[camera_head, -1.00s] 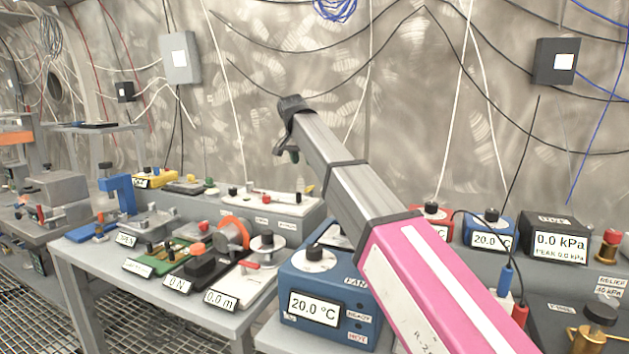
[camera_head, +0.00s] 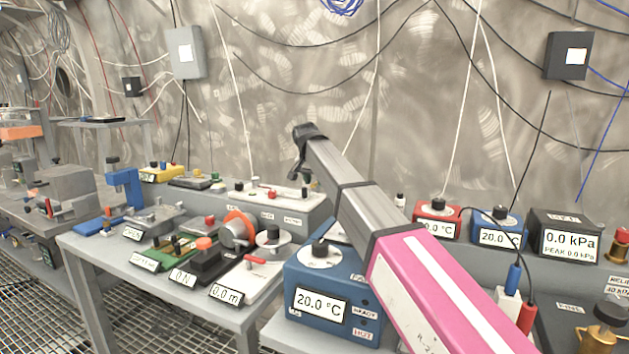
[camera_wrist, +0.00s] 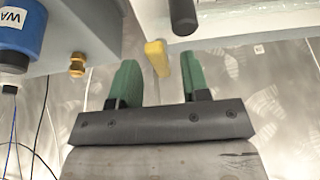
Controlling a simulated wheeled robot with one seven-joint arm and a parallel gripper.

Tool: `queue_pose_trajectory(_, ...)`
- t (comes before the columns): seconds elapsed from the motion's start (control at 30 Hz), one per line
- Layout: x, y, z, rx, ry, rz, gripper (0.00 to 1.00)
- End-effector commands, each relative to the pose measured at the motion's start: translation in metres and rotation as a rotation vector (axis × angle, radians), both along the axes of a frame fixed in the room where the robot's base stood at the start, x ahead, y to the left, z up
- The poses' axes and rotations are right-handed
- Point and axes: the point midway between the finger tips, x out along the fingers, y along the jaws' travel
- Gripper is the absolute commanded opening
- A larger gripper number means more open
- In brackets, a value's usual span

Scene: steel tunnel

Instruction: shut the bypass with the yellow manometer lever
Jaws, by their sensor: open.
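The yellow lever (camera_wrist: 157,58) shows in the wrist view as a short bar. It hangs from the edge of a pale panel (camera_wrist: 228,22), beside a black cylindrical knob (camera_wrist: 183,15). My gripper (camera_wrist: 160,60) is open, with one green finger on each side of the lever's end in the picture. I see no clear contact, and I cannot tell how deep the lever sits between the fingers. In the head view my arm reaches toward the right end of a white panel (camera_head: 262,189) on the back shelf, and it mostly hides the gripper and lever.
In the wrist view a blue cylinder (camera_wrist: 20,35) and a brass fitting (camera_wrist: 77,65) lie left of the fingers. In the head view a blue 20.0 °C box (camera_head: 330,300) stands close beneath my arm. Red and blue boxes and a kPa meter (camera_head: 567,240) stand right.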

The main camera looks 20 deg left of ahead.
Motion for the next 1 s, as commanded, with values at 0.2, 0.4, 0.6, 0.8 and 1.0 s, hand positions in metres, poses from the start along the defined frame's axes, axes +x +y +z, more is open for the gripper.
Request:
queue_pose_trajectory(0.2, 0.0002, 0.0000, -0.0002, 0.000, 0.000, 0.000, 0.43)
queue_pose_trajectory(0.4, 0.0002, 0.0000, -0.0002, 0.000, 0.000, 0.000, 0.00)
queue_pose_trajectory(0.6, 0.0001, -0.0003, -0.0002, 0.000, 0.000, 0.008, 0.00)
queue_pose_trajectory(0.8, -0.0003, -0.0022, -0.0003, 0.001, -0.001, 0.063, 0.00)
queue_pose_trajectory(1.0, -0.0002, -0.0066, -0.0004, 0.001, -0.001, 0.191, 0.00)
